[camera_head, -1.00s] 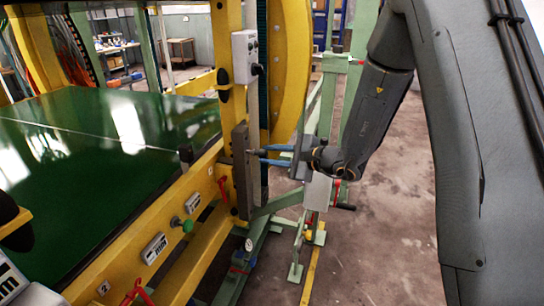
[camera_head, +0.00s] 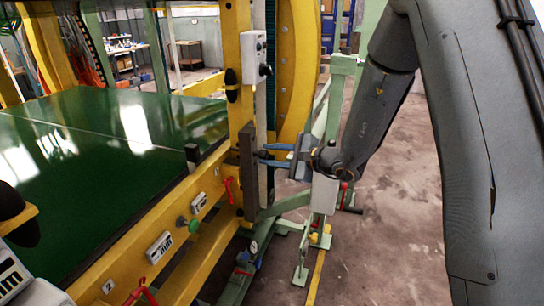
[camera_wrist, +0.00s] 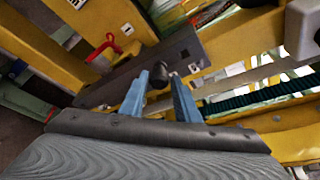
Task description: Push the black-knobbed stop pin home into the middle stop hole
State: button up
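The black knob (camera_wrist: 158,75) of the stop pin shows in the wrist view between my two blue fingertips, in front of a dark grey bar (camera_wrist: 170,57). My gripper (camera_wrist: 159,80) is open, with its fingers on either side of the knob; I cannot tell whether either touches it. In the head view my gripper (camera_head: 262,155) points left at the upright dark grey bar (camera_head: 248,175) on the yellow frame, its tips close to the bar. The knob is not clear there. The pin's shaft and the middle stop hole cannot be made out.
A yellow ring (camera_head: 296,75) and a white switch box (camera_head: 254,55) stand above the gripper. A green table (camera_head: 90,150) with a yellow edge beam lies left. Green stands and a grey box (camera_head: 325,195) are below the wrist. Open floor (camera_head: 390,240) lies right.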

jog(key=o, duration=0.3)
jog(key=b+v, duration=0.1)
jog(key=v, duration=0.6)
jog(key=shift+s+d+r, duration=0.1)
jog(key=shift+s+d, duration=0.1)
jog(key=shift+d, duration=0.15)
